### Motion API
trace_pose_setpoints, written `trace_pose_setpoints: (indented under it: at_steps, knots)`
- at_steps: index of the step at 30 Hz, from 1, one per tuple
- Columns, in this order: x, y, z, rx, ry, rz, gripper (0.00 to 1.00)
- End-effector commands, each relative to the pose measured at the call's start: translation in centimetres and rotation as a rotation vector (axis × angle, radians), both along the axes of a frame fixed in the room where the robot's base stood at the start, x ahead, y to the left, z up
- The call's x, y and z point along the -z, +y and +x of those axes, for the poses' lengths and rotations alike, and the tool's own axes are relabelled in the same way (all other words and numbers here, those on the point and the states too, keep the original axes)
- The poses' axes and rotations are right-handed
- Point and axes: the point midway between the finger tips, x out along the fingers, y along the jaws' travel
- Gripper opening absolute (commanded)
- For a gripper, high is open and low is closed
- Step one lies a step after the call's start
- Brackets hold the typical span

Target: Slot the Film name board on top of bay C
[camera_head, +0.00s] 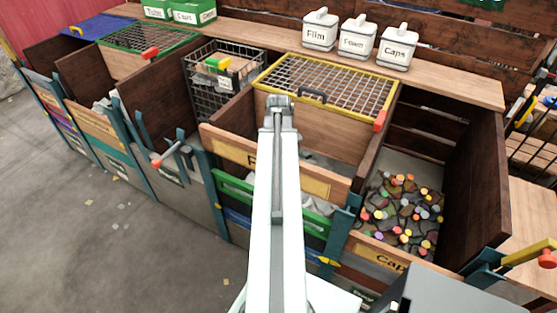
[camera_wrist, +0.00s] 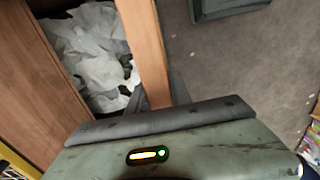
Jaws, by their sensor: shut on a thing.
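The Film name board (camera_head: 226,147) is a long wooden board with a yellow label; its "F" shows left of my arm, which hides the rest of the word. It lies across the front of the bay under the yellow-framed mesh lid. In the wrist view the board (camera_wrist: 145,45) runs up from my gripper (camera_wrist: 163,108), beside white film in the bay. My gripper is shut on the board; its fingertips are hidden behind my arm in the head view. I cannot read a letter C on any bay, nor tell whether the board is seated in its slots.
Green panel (camera_head: 232,188) sits below the board. The right bay holds colourful caps (camera_head: 405,215) behind a Caps board (camera_head: 385,255). A wire basket (camera_head: 212,100) stands at the left. White Film, Foam and Caps tubs (camera_head: 358,40) stand on the back shelf. The left floor (camera_head: 60,200) is mostly clear.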

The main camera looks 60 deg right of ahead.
Motion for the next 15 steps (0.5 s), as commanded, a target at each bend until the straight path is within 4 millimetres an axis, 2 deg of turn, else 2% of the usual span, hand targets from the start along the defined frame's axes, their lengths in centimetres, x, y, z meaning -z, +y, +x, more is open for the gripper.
trace_pose_setpoints:
  at_steps: [1, 15]
  knots:
    - [1.4, 0.0, 0.0, 0.0, -0.001, 0.0, 0.0]
    - [7.7, 0.0, 0.0, 0.001, -0.001, 0.0, 0.0]
